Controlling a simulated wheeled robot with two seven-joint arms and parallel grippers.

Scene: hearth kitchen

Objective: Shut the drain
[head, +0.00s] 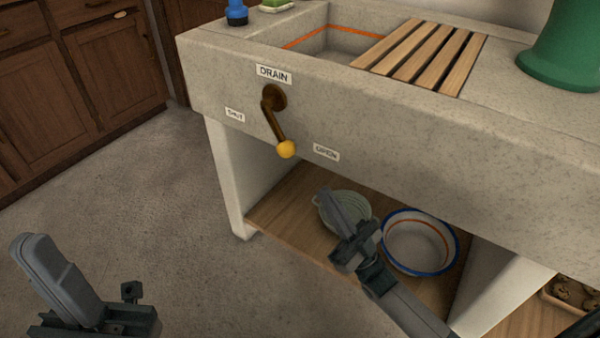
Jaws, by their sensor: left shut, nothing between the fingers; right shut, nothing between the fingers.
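The drain lever (277,124) is a dark brown crank on the front face of the stone sink, ending in a yellow knob (286,149). It hangs from a round pivot (274,97) under a "DRAIN" label (273,74) and points down and slightly right. The knob lies between the "SHUT" label (235,115) at left and the "OPEN" label (326,153) at right, nearer "OPEN". My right gripper (330,198) is shut and empty, below and right of the knob, apart from it. My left gripper (38,243) is shut and empty at the lower left, far from the lever.
The sink basin (345,42) is partly covered by a wooden slatted rack (425,55). A green vessel (565,50) stands at the right. Beneath are a wooden shelf (285,215), a pale green dish (345,208) and a blue-rimmed bowl (420,240). The floor at left is clear.

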